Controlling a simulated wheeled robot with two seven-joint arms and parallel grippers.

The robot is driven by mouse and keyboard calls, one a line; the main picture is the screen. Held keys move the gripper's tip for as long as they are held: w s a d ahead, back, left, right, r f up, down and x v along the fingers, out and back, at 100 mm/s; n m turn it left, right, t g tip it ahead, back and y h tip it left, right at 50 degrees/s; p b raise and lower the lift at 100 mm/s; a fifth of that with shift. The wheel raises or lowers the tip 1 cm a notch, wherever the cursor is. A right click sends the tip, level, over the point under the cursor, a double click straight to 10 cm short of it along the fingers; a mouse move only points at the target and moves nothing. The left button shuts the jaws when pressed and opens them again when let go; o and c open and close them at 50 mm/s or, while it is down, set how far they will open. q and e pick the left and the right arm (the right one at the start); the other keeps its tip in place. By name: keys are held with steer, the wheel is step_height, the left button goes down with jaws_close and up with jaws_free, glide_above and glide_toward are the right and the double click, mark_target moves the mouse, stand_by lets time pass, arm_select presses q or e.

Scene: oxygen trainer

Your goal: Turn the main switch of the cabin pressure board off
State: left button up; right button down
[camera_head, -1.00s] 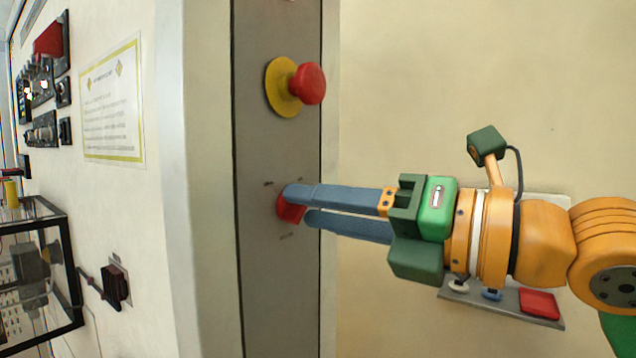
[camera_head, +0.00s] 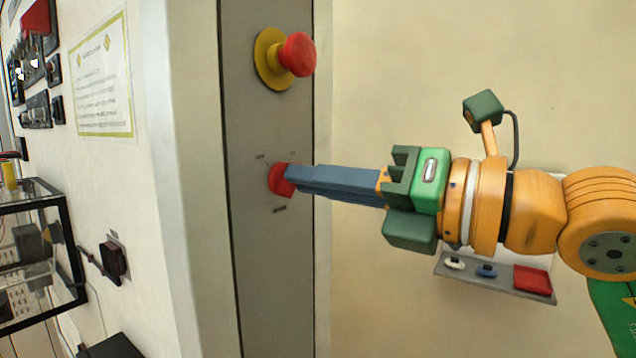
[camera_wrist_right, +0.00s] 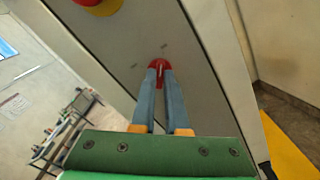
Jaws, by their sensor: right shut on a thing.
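The red rotary main switch (camera_head: 279,180) sits on the narrow grey panel (camera_head: 262,270), below a red mushroom button. Small markings that I cannot read surround it. My right gripper (camera_head: 290,180) comes in from the right with its two blue fingers shut on the switch knob. In the right wrist view the fingertips (camera_wrist_right: 161,70) close on both sides of the red knob (camera_wrist_right: 158,64), which shows a pale line on its face. The fingers hide part of the knob. My left gripper is not in view.
A red mushroom button (camera_head: 297,54) on a yellow base stands above the switch. A small shelf panel (camera_head: 500,280) with a red block hangs below my right arm. A black-framed case (camera_head: 40,250) and a black wall switch (camera_head: 113,262) are at left.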

steer(key=n+b, duration=0.1)
steer(key=n, duration=1.5)
steer(key=shift+s+a+f+b, duration=0.1)
steer(key=shift+s+b, duration=0.05)
steer(key=shift+b, duration=0.2)
steer(key=shift+n, duration=0.5)
steer(key=c, duration=0.9)
jaws_free()
steer(key=b+v, duration=0.2)
steer(key=v, duration=0.5)
steer(key=shift+b, duration=0.3)
